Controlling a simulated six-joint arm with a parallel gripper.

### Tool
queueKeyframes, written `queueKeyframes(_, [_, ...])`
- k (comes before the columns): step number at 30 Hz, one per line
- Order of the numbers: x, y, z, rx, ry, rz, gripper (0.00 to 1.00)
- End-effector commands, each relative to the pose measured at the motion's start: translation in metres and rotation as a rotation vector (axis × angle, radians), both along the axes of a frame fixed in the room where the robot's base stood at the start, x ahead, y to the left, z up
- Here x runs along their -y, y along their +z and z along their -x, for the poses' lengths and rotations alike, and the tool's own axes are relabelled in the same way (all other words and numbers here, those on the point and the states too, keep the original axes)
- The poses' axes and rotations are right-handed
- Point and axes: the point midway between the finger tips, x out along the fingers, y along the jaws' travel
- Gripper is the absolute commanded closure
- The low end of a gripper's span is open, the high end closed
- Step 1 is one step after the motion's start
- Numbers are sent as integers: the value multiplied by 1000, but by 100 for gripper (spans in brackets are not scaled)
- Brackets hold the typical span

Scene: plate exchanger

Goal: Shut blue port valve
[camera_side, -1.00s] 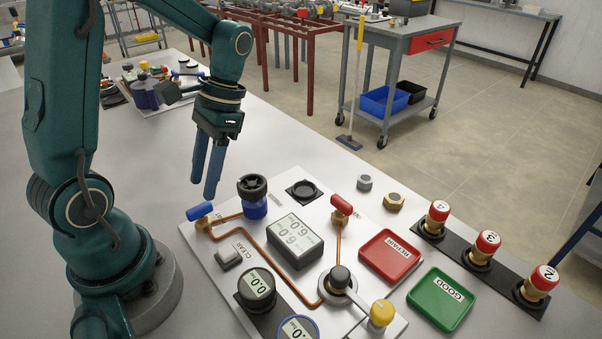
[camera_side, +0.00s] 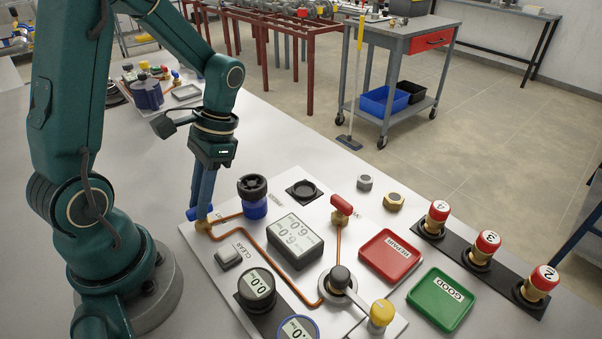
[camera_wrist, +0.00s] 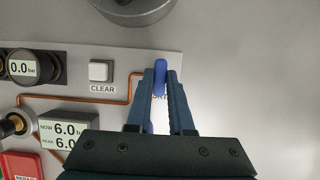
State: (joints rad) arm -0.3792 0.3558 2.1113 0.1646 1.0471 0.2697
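The blue port valve handle (camera_side: 191,214) is at the left corner of the light panel (camera_side: 226,283), on a brass fitting joined to a copper pipe. My gripper (camera_side: 203,218) is down at this handle, fingers pointing downward and partly hiding it. In the wrist view the blue handle (camera_wrist: 159,76) lies lengthwise between the two fingertips of my gripper (camera_wrist: 160,82), with one finger on each side. The gap to each finger is very small, and I cannot tell whether they press on it. The port label is partly hidden by the fingers.
A blue-based black knob (camera_side: 253,197) stands close to the right of my fingers. The CLEAR button (camera_side: 229,256) and a 6.0 display (camera_side: 295,241) are nearby. A red valve handle (camera_side: 341,204) is farther right. The bare table left of the panel is free.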

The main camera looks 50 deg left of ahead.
Motion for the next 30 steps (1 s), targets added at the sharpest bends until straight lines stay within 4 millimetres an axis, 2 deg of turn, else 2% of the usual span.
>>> queueKeyframes(8, [0, 0, 0, 0, -38, 0, 100])
queueKeyframes(14, [1, 0, 0, 0, -143, 0, 100])
queueKeyframes(30, [4, 1, 1, 1, -637, -1, 100])
